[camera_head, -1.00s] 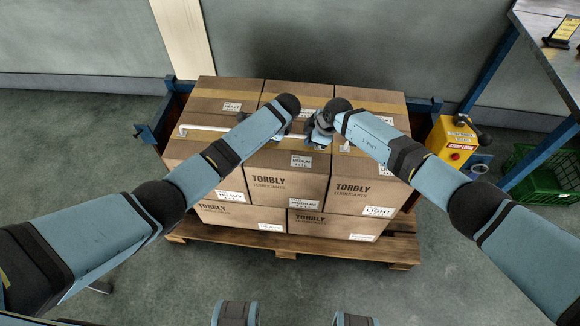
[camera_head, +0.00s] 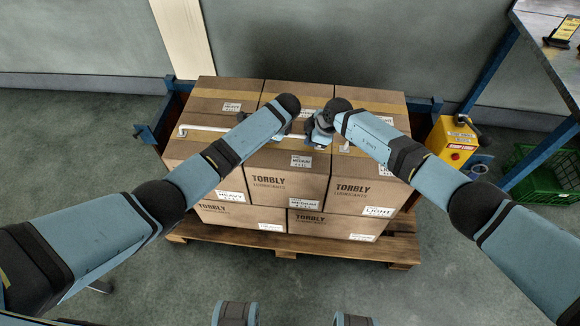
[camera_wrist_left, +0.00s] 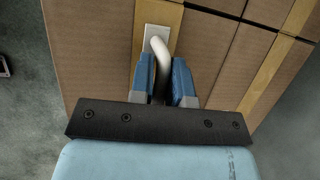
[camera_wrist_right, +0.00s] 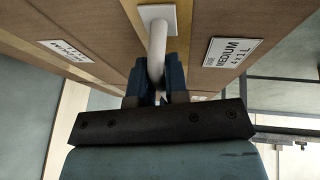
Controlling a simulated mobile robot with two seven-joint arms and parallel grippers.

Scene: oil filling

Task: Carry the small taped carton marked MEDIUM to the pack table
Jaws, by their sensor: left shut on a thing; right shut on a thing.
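The carton marked MEDIUM (camera_head: 285,178) is brown, taped and printed TORBLY. It sits in the front middle of the stack's top layer. My left gripper (camera_head: 291,128) is over the stack, shut on a pale curved handle (camera_wrist_left: 158,50) fixed by a plate to a taped carton top. My right gripper (camera_head: 318,133) is close beside it, shut on a similar pale handle (camera_wrist_right: 157,45). A MEDIUM label (camera_wrist_right: 230,52) shows near it in the right wrist view. My arms hide part of the carton tops, so I cannot tell fully which carton each handle belongs to.
Other TORBLY cartons (camera_head: 365,190) are packed tightly around, on a wooden pallet (camera_head: 220,243). A yellow box with a red button (camera_head: 455,143) stands to the right. A table (camera_head: 550,50) is at the upper right, with a green crate (camera_head: 550,180) below.

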